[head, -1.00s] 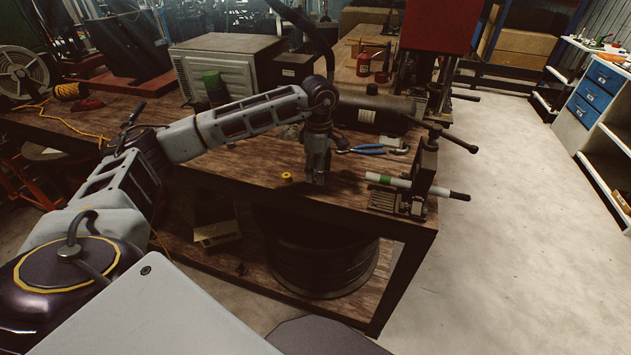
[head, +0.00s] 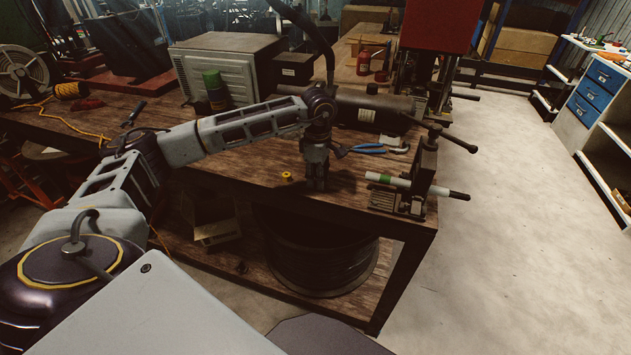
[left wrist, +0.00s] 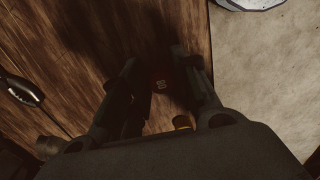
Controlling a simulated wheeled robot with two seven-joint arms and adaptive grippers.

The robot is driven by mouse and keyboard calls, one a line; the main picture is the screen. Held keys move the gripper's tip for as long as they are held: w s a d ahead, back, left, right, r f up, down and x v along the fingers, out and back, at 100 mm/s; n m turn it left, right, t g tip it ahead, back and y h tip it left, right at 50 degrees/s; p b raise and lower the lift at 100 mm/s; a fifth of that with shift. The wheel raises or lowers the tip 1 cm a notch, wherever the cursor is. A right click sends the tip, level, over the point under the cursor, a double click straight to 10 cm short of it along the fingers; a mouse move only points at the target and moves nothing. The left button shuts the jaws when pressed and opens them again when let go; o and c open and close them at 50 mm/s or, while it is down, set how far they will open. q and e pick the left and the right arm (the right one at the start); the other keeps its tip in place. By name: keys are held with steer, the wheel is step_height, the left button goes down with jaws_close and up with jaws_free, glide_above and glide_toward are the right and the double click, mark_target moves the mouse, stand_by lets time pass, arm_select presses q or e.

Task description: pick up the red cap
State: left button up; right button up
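The red cap (left wrist: 160,85) looks like a small, dark reddish disc with pale marks, lying in shadow on the wooden bench in the left wrist view. My left gripper (left wrist: 156,68) is open, with its two fingers apart on either side of the cap and nothing held. In the head view my left gripper (head: 317,186) points down just above the bench top near its front edge, and I cannot make out the cap there. My right gripper is in neither view.
A small yellow cap (head: 287,176) lies just left of the gripper. A white tube with a green band (head: 410,185) sits in the clamp device (head: 424,175) to the right. Blue-handled pliers (head: 366,149) lie behind. The bench's front edge is close.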

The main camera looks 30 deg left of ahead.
arm_select(q)
steer(key=shift+c, duration=0.8)
steer(key=shift+r, duration=0.1)
steer(key=shift+r, duration=0.2)
step_height(320, 180, up, 10)
steer(key=shift+f+b, duration=0.25)
steer(key=shift+b, duration=0.05)
steer(key=shift+f, duration=0.1)
stand_by(0.4)
